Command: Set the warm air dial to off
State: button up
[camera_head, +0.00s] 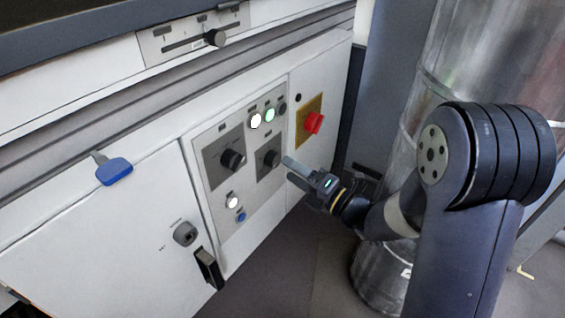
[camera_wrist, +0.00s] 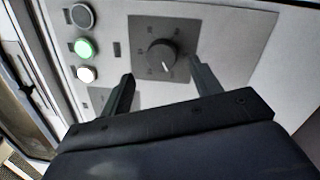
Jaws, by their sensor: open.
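Two black rotary dials sit on the grey control panel in the head view: a left dial (camera_head: 232,159) and a right dial (camera_head: 270,158). Their labels are too small to read, so I cannot tell which is the warm air dial. My gripper (camera_head: 291,170) is open and empty, just right of the right dial and pointing at the panel. In the wrist view a round dial (camera_wrist: 162,54) on a dark square plate with marks around it shows ahead, between the spread fingers (camera_wrist: 162,72). A gap seems to remain. I cannot read the dial's setting for certain.
White and green lamps (camera_head: 269,115) sit above the dials. A red knob (camera_head: 314,123) on a yellow plate is to the right. A white button (camera_head: 232,201) and blue button (camera_head: 241,215) lie below. A black door handle (camera_head: 208,268) and a slider (camera_head: 215,38) are also on the machine.

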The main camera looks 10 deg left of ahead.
aim_at(277, 161)
jog(key=v, duration=0.6)
jog(key=shift+s+d+p, duration=0.2)
jog(key=shift+p, duration=0.2)
jog(key=shift+a, duration=0.1)
jog(key=b+x, duration=0.2)
jog(key=x, duration=0.8)
jog(key=shift+w+a, duration=0.25)
